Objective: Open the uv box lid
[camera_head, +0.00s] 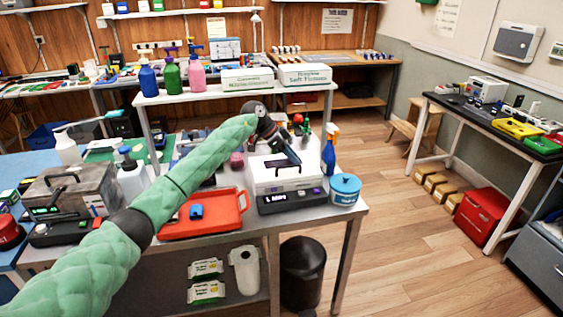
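A white box (268,185) with a black handle on its lid stands near the right end of the metal table; I take it as the uv box. Its lid looks closed. A dark front panel (291,200) with a small lit display is at its foot. My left arm, in a green quilted sleeve, reaches across the table from the lower left. My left gripper (290,153) points down and right, just above and behind the lid handle. Whether it touches the lid, and whether its fingers are apart, is too small to tell. My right gripper is out of view.
An orange-red tray (242,210) holding a small blue item lies left of the box. A blue-lidded tub (345,188) and a spray bottle (329,152) stand close on its right. A grey metal box (98,188) sits at the table's left. A shelf with bottles stands behind.

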